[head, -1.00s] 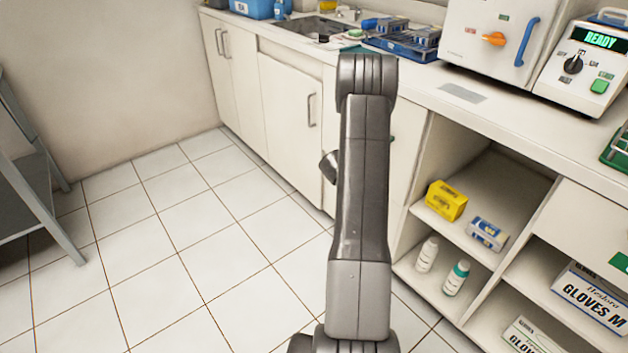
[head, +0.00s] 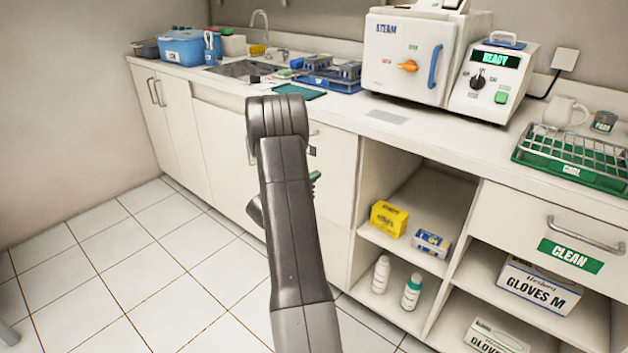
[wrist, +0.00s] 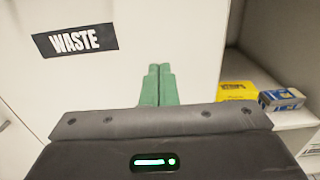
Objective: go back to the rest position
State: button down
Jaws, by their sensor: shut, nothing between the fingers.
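My gripper shows in the wrist view (wrist: 158,85), with its two green fingers pressed together and nothing between them. It is in front of the white cabinet door (wrist: 95,85) that bears a black WASTE label (wrist: 75,41). In the head view my grey arm stands up in the middle, in front of the counter. Most of the gripper is hidden behind the arm there; only a bit of green (head: 314,176) shows at its right side.
The counter (head: 400,135) carries a steam sterilizer (head: 405,55), a blue bin (head: 183,48), blue trays (head: 330,80) and a green rack (head: 570,160). Open shelves at right hold a yellow box (head: 388,218), bottles and glove boxes. Tiled floor (head: 150,270) at left is clear.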

jog(key=v, duration=0.8)
jog(key=shift+a+f+p, duration=0.15)
jog(key=shift+p, duration=0.2)
jog(key=shift+w, duration=0.2)
